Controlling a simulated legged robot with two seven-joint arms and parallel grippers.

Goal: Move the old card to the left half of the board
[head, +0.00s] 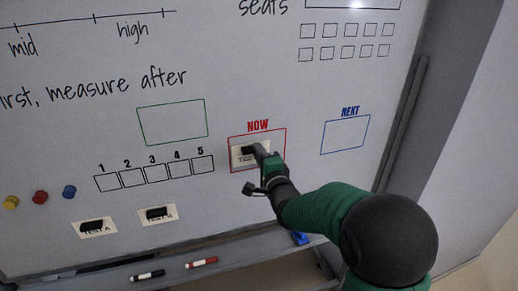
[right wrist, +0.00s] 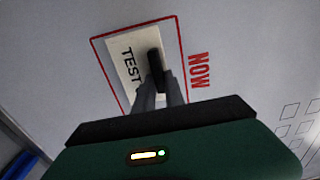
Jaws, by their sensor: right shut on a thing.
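A cream card (head: 236,154) with a black handle sits inside the red NOW box (head: 285,146) on the whiteboard (head: 250,60). In the right wrist view the card (right wrist: 124,56) reads TEST; the rest of its label is hidden by my fingers. My right gripper (head: 257,150) is shut on the card's black handle, also seen in the right wrist view (right wrist: 159,85). The card looks flat against the board. Two similar cards with black handles are lower left: one marked TEST A (head: 93,227) and another (head: 158,215). My left gripper is out of view.
Left of the NOW box are a green outlined box (head: 172,122) and numbered squares (head: 155,172). An empty blue NEXT box (head: 345,134) is to the right. Yellow, red and blue magnets (head: 40,197) are at far left. The tray (head: 235,262) below holds markers (head: 201,262).

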